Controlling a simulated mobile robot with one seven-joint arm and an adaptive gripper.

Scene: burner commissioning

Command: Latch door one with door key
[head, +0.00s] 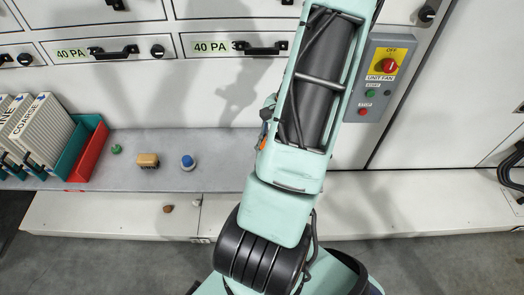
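My gripper is out of the picture; only my arm shows, rising through the middle and leaving past the top edge. No door is labelled "one" here, and I cannot make out a door key. White panels fill the wall. One panel marked "40 PA" has a black bar handle (114,53) and a round black latch (157,51) to its right. A second "40 PA" panel has a bar handle (260,48), partly near my arm. Another round black latch (427,14) sits at the top right.
A grey shelf (225,150) holds a green knob (116,149), a tan block (148,160) and a blue-topped piece (188,163). Filters (40,130) stand beside green and red bins (88,150) at left. A switch box (381,78) is right of my arm. A white ledge (110,213) runs below.

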